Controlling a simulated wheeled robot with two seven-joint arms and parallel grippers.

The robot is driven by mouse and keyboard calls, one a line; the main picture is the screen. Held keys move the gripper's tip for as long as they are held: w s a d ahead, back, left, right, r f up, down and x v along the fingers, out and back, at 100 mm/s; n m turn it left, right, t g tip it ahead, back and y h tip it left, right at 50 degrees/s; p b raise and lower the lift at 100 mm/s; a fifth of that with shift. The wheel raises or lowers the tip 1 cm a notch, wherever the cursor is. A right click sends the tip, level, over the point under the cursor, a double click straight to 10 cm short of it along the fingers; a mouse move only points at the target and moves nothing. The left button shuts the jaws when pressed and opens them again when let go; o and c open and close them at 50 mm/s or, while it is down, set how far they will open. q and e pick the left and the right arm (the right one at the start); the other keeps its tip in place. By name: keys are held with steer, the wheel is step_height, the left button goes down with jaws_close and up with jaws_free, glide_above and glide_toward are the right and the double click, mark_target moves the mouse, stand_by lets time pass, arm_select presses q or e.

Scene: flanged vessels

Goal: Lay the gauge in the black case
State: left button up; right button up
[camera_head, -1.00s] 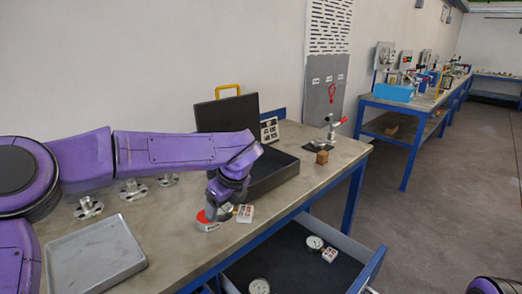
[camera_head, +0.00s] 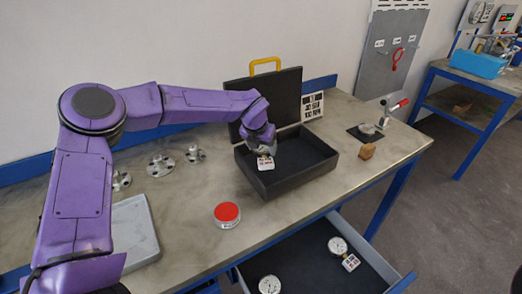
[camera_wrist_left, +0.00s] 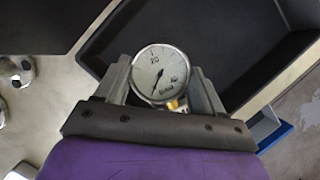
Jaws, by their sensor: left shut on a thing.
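The black case (camera_head: 290,185) stands open on the workbench, its lid (camera_head: 285,88) with a yellow handle raised at the back. My left gripper (camera_head: 264,148) is over the left part of the case. It is shut on the gauge (camera_wrist_left: 160,76), a round white dial that shows between the fingers in the left wrist view. A white printed tag (camera_head: 265,163) hangs below the gripper, inside the case's outline in the head view. The gauge itself is mostly hidden there. I cannot tell whether the gauge touches the case floor. My right gripper is not in view.
A red-topped round tin (camera_head: 227,213) stands in front of the case. A grey tray (camera_head: 133,225) and metal flanges (camera_head: 160,164) are to the left. A wooden block (camera_head: 367,151) is right of the case. The open drawer below holds two more gauges (camera_head: 337,246).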

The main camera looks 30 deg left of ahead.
mark_target(261, 147)
arm_select(q)
steer(key=shift+w+a+f, duration=0.3)
steer(key=shift+w+f, duration=0.15)
steer(key=shift+f, duration=0.15)
steer(key=shift+w+a+f, duration=0.3)
steer(key=shift+w+f, duration=0.1)
steer(key=shift+f, duration=0.15)
steer(key=shift+a+f+p, duration=0.15)
steer(key=shift+a+p, duration=0.1)
steer(key=shift+p, duration=0.1)
step_height(261, 147, down, 3)
steer(key=shift+a+f+p, duration=0.1)
steer(key=shift+f+p, duration=0.1)
steer(key=shift+p, duration=0.7)
steer(key=shift+w+f, duration=0.2)
steer(key=shift+s+f+b, duration=0.1)
steer(key=shift+s+b, duration=0.05)
steer(key=shift+b, duration=0.2)
steer(key=o, duration=1)
steer(key=shift+c, duration=0.2)
